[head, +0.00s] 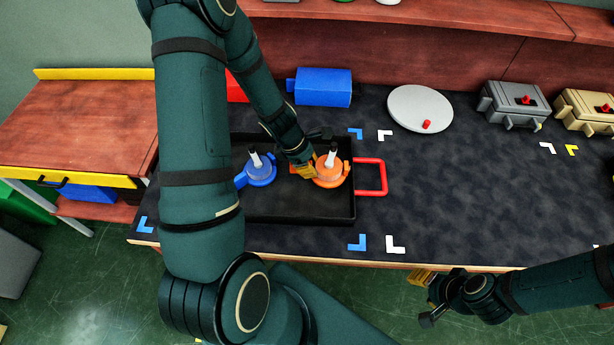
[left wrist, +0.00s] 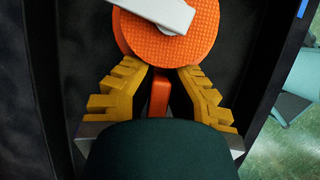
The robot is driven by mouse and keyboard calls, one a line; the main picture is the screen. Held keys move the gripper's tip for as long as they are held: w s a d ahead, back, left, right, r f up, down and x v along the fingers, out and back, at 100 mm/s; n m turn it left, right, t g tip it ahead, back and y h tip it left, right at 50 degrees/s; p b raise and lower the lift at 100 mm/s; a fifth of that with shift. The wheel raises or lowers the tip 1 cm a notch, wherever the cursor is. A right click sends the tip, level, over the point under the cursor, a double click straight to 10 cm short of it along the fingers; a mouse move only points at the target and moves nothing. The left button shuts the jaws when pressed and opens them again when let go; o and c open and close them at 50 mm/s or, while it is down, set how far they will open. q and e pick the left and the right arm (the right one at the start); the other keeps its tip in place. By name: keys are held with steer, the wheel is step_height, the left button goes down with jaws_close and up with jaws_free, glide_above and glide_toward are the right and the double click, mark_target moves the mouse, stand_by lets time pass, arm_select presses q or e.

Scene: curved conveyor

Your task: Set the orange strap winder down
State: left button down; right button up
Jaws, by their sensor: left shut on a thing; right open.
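The orange strap winder (head: 330,174) is at the right end of the black tray (head: 300,220), with a white handle standing up from it. My left gripper (head: 308,170) is at its left side, shut on it. In the left wrist view the winder's round orange disc (left wrist: 190,50) lies just beyond the yellow fingers of my left gripper (left wrist: 158,85), with an orange tab between them. The winder looks level and over the tray floor; whether it touches the floor is hard to tell. My right gripper (head: 425,290) is open and empty off the table's front edge.
A blue strap winder (head: 259,174) stands in the tray to the left, partly beside my arm. A red handle (head: 383,176) sticks out from the tray's right side. A blue box (head: 323,87), a round white plate (head: 420,108) and a grey case (head: 513,104) stand behind.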

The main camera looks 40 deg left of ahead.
mark_target(310, 180)
arm_select(q)
step_height(310, 180, down, 4)
steer(key=shift+r+b, duration=0.15)
steer(key=shift+b, duration=0.6)
steer(key=shift+f, duration=0.3)
steer(key=shift+r, duration=0.1)
steer(key=c, duration=1.1)
jaws_free()
steer(key=shift+c, duration=0.2)
